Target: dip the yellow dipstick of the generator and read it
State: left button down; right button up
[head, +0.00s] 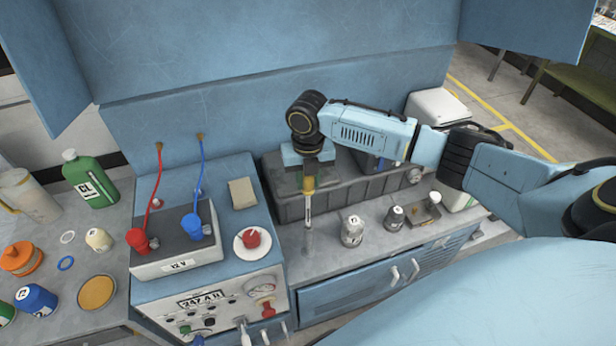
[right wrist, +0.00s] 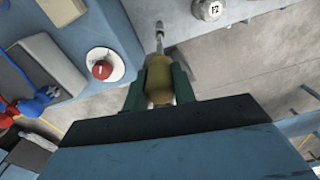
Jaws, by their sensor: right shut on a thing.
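My right gripper (head: 310,176) points down over the bench beside the generator and is shut on the yellow grip of the dipstick (head: 308,190). In the right wrist view the yellow grip (right wrist: 158,80) sits between my two green fingers (right wrist: 158,90), with a thin metal shaft beyond it. The shaft hangs about upright in the head view; I cannot tell whether its lower end touches the bench. The generator (head: 222,274) is the blue box with a gauge panel, left of the dipstick. My left gripper is not in view.
A red knob on a white disc (head: 252,245) sits on the generator, near a battery (head: 172,252) with red and blue clamps. A dark tray (head: 285,205) stands behind the dipstick. Small bottles (head: 352,231) stand to its right. Cans and a green jug (head: 90,180) stand left.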

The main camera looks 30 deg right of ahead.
jog(key=shift+r+p, duration=0.1)
jog(key=shift+p, duration=0.25)
jog(key=shift+f+b, duration=0.8)
jog(key=shift+f, duration=1)
jog(key=shift+f+b, duration=1.1)
jog(key=shift+f, duration=0.9)
jog(key=shift+f+b, duration=1.7)
jog(key=shift+f, duration=0.85)
